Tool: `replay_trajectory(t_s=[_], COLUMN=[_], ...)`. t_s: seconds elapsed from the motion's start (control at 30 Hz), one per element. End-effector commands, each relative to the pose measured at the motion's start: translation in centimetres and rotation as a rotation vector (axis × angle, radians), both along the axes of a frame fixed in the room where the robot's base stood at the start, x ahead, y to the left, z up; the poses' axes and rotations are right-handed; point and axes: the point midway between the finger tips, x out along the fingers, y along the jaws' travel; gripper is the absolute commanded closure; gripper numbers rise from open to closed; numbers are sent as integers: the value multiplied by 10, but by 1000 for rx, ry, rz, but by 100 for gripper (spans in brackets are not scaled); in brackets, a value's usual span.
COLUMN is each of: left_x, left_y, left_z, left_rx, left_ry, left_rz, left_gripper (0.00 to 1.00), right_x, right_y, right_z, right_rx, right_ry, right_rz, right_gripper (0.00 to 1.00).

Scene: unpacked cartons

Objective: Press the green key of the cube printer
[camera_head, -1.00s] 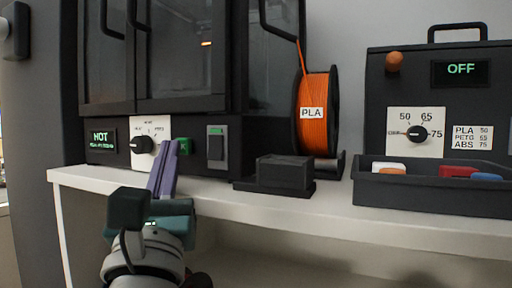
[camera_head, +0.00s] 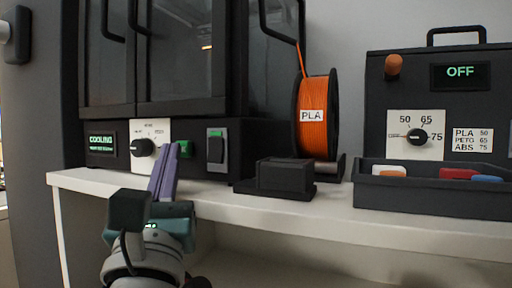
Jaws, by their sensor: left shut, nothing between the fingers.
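The cube printer (camera_head: 170,60) is a dark cabinet with two glass doors on the white shelf. Its small display (camera_head: 101,142) glows green and reads COOLING. My right gripper is not in view.
Right of the key is a rocker switch (camera_head: 216,146). An orange PLA spool (camera_head: 313,130) and a small black block (camera_head: 285,174) stand right of the printer. Farther right are a dark box (camera_head: 436,80) reading OFF and a tray (camera_head: 430,200) of colored pieces. The white shelf edge (camera_head: 300,210) runs below.

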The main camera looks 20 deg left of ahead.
Motion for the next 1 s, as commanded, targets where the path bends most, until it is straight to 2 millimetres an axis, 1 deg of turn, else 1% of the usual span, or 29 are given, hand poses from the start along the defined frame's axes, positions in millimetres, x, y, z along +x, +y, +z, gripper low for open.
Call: replay_trajectory(t_s=[0.2, 0.6, 1.0], left_x=[-12, -17, -55], left_y=[1, 2, 4], left_z=[1, 1, 1], left_rx=[1, 0, 1], left_ry=[0, -1, 0], left_rz=[-1, 0, -1], left_gripper=[100, 100, 100], right_x=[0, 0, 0], right_y=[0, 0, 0], right_z=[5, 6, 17], right_rx=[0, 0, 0], right_ry=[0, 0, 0], right_rz=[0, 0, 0], right_gripper=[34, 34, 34])
